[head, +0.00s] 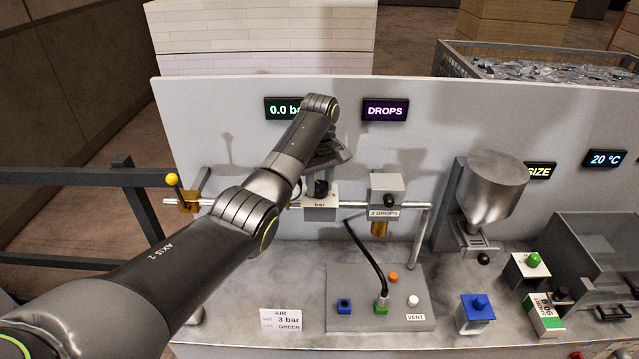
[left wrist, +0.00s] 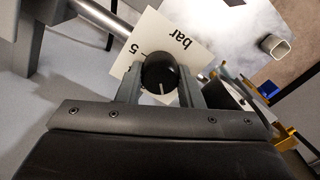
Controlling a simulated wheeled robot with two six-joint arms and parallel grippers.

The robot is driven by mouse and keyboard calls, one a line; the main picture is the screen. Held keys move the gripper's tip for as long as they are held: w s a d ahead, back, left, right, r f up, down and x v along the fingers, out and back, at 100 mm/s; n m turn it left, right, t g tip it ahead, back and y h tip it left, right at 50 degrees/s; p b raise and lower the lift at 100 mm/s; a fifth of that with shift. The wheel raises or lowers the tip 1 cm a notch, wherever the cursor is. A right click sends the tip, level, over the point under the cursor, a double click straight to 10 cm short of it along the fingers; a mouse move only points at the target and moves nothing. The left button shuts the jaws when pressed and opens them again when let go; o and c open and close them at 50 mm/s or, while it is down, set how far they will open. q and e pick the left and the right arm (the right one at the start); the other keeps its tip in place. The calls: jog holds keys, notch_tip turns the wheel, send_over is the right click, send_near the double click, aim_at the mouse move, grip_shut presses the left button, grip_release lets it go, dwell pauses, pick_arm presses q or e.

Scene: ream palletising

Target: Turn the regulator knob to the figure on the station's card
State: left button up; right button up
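The station's card (head: 281,320) lies on the bench and reads AIR, 3 bar, GREEN. The regulator (head: 320,208) is a pale block marked "bar" on the metal pipe. Its black knob (head: 321,188) shows in the left wrist view (left wrist: 160,76) with a white pointer line, beside a white scale plate (left wrist: 163,48) with a 5. My left gripper (head: 322,172) is over the regulator from above. In the left wrist view its two fingers (left wrist: 161,84) are on both sides of the knob and appear to touch it. The pressure display (head: 282,108) reads 0.0 bar, partly hidden by my arm.
A yellow-knobbed valve lever (head: 173,180) stands on the pipe at left. Below is a button panel (head: 400,325) with a black hose (head: 366,250). A metal hopper (head: 490,190) stands further right.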

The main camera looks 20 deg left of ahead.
pick_arm(q)
jog(key=shift+c, duration=0.8)
jog(key=shift+r+m+p, duration=0.15)
jog(key=shift+m+p, duration=0.45)
jog(key=shift+p, duration=0.15)
jog(key=shift+m+p, duration=0.6)
jog(key=shift+m, duration=0.6)
jog(key=m, duration=0.5)
jog(key=o, duration=0.7)
